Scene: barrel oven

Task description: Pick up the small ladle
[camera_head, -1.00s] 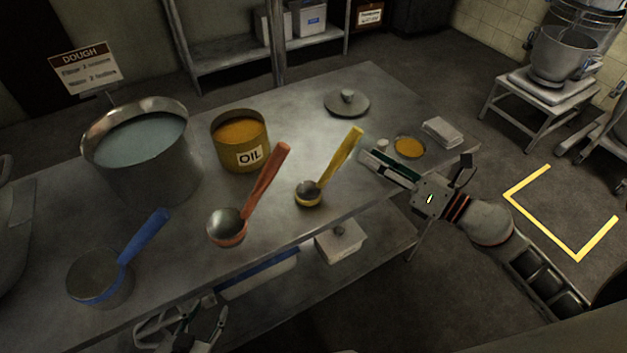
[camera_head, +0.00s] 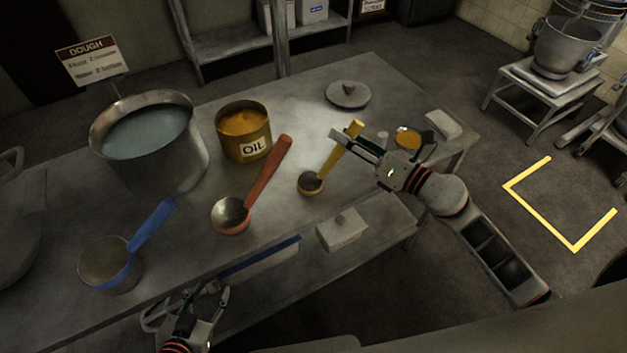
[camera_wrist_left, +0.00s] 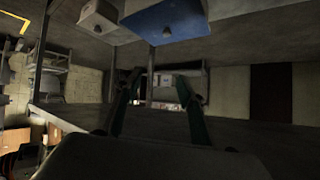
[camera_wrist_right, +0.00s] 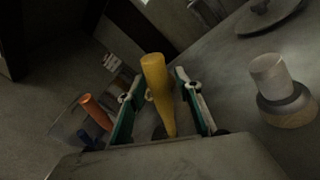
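The small ladle (camera_head: 311,184) is yellow and rests on the steel table, its handle (camera_head: 349,142) slanting up to the right. My right gripper (camera_head: 358,141) is at the upper part of this handle. In the right wrist view the yellow handle (camera_wrist_right: 156,78) stands between the two spread fingers, with a gap visible on each side. My right gripper is open. My left gripper (camera_head: 192,298) is open and empty below the table's front edge. Its spread fingers also show in the left wrist view (camera_wrist_left: 162,88).
A red ladle (camera_head: 231,215) and a blue ladle (camera_head: 110,264) lie left of the yellow one.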

